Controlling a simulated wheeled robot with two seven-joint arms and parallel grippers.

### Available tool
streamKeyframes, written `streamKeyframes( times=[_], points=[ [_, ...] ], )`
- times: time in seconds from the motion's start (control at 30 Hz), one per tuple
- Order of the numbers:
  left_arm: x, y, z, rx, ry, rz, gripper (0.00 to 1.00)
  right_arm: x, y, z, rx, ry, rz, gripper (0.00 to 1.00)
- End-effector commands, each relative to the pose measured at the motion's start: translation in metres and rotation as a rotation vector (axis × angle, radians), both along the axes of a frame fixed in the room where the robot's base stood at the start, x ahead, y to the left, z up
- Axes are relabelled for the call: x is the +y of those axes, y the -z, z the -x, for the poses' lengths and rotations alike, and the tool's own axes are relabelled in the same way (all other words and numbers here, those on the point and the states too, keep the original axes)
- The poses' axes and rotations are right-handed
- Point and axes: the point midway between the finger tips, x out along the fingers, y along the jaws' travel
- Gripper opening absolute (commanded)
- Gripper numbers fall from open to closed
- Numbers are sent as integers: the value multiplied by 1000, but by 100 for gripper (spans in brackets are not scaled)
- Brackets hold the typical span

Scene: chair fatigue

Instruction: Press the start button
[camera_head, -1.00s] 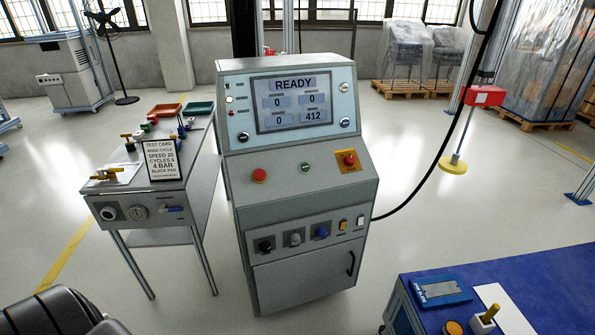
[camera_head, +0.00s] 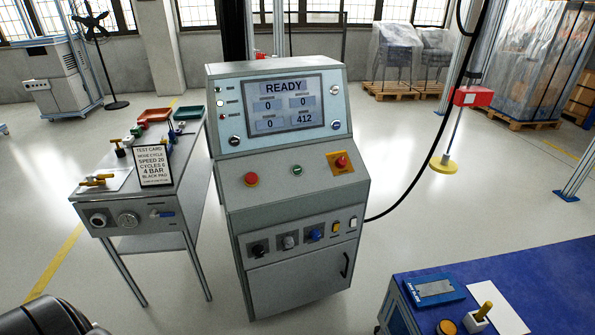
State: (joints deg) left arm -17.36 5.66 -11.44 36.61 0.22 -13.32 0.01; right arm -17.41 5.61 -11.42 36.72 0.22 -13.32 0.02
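The grey control console (camera_head: 293,220) stands upright in the middle of the head view. Its sloped panel carries a small green button (camera_head: 296,170) in the centre, a red round button (camera_head: 251,180) to its left and a red button on a yellow plate (camera_head: 341,162) to its right. The green button has a tiny label that I cannot read. The screen (camera_head: 286,103) reads READY, with zeros and 412. Neither of my grippers is in view, and nothing touches the buttons.
A side table (camera_head: 128,210) with a test card (camera_head: 152,166), valves and trays stands left of the console. A blue-topped bench (camera_head: 540,275) is at lower right. A yellow-footed rod (camera_head: 444,165) stands behind right. A dark rounded object (camera_head: 45,318) fills the lower left corner.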

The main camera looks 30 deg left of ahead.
Motion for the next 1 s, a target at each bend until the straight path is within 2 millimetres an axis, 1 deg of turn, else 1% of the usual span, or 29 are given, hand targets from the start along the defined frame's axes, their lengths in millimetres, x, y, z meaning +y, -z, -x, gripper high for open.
streamKeyframes(
  times=[0.03,0.3,0.4,1.0],
  points=[
    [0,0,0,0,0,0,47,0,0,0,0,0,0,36],
    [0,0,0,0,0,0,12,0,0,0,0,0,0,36],
    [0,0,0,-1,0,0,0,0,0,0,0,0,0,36],
    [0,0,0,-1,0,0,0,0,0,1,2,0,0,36]
  ],
)
